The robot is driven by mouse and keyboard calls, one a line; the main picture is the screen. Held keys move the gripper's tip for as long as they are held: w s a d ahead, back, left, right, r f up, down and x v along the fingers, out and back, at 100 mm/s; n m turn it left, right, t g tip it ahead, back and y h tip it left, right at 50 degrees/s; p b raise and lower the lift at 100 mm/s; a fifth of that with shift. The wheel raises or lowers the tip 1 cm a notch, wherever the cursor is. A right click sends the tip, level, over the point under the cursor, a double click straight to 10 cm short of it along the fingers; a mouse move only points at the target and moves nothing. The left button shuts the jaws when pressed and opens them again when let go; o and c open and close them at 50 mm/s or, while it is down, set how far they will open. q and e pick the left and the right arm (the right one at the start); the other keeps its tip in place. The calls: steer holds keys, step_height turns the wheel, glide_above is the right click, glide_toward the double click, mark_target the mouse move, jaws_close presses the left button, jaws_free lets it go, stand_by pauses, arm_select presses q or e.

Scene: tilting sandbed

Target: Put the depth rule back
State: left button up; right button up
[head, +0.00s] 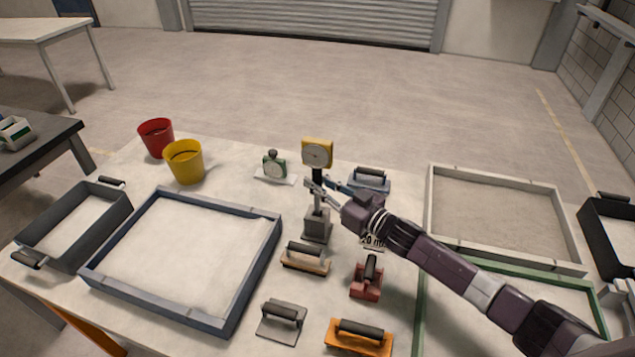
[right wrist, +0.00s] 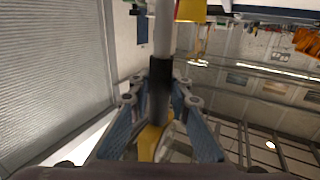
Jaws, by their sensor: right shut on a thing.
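The depth rule (head: 317,153) has a yellow dial head, a black grip and a grey shaft, and it stands upright. My right gripper (head: 314,188) is shut on the black grip below the dial. In the right wrist view, the blue-padded fingers (right wrist: 160,120) flank the black grip (right wrist: 160,85), with the grey shaft running to the top edge. A grey block (head: 317,226) is directly below the rule. My gripper partly hides the shaft, so I cannot tell whether its tip is inside the block. My left gripper is not in view.
A blue-grey tray frame (head: 185,200) lies left, a grey frame (head: 505,180) and a green frame (head: 540,270) right. Several hand trowels, including an orange one (head: 358,340), lie in front. A green dial timer (head: 274,165) and yellow bucket (head: 184,163) stand behind.

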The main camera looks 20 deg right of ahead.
steer(key=shift+f, duration=0.15)
steer(key=o, duration=0.9)
steer(key=shift+r, duration=0.25)
steer(key=shift+s+d+f, duration=0.2)
steer(key=shift+s, duration=0.1)
steer(key=b+v, duration=0.2)
steer(key=v, duration=0.9)
steer(key=shift+s+r, duration=0.2)
